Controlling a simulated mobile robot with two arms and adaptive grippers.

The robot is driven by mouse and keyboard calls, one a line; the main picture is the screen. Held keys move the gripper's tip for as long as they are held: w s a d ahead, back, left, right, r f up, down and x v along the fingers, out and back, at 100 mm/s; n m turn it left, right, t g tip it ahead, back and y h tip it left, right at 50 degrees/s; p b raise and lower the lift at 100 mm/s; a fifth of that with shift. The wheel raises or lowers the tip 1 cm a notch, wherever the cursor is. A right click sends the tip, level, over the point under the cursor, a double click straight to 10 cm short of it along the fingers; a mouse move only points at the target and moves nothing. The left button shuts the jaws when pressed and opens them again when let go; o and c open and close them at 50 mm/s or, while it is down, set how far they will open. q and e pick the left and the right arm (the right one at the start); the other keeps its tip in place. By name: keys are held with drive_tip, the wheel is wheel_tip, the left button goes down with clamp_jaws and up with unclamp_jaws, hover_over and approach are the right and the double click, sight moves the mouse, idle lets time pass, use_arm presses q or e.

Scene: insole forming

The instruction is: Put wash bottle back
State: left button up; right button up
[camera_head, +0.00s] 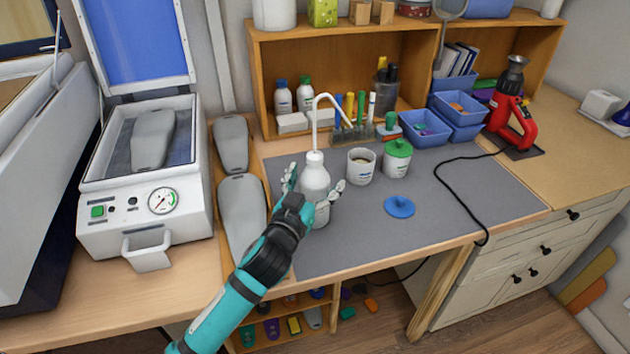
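The wash bottle (315,178) is white with a long bent spout tube. It stands upright over the left part of the grey mat (450,205). I cannot tell whether its base touches the mat. My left gripper (315,186) comes from the front left, with one finger on each side of the bottle's body. Whether the fingers press on the bottle is not clear. Part of the bottle's lower body is hidden behind the gripper. My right gripper does not show.
A white cup (361,166), a green-lidded jar (397,159) and a blue lid (399,207) are right of the bottle. The wooden shelf (262,85) stands behind. A vacuum press (145,190) and grey insole forms (242,215) are left. The mat's front right is mostly clear.

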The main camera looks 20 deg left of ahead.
use_arm(q)
drive_tip(key=shift+r, duration=0.15)
drive_tip(key=shift+s, duration=0.25)
drive_tip(key=s+a+b, duration=0.1)
drive_tip(key=s+b, duration=0.1)
drive_tip(key=s, duration=0.9)
drive_tip(key=shift+s, duration=0.25)
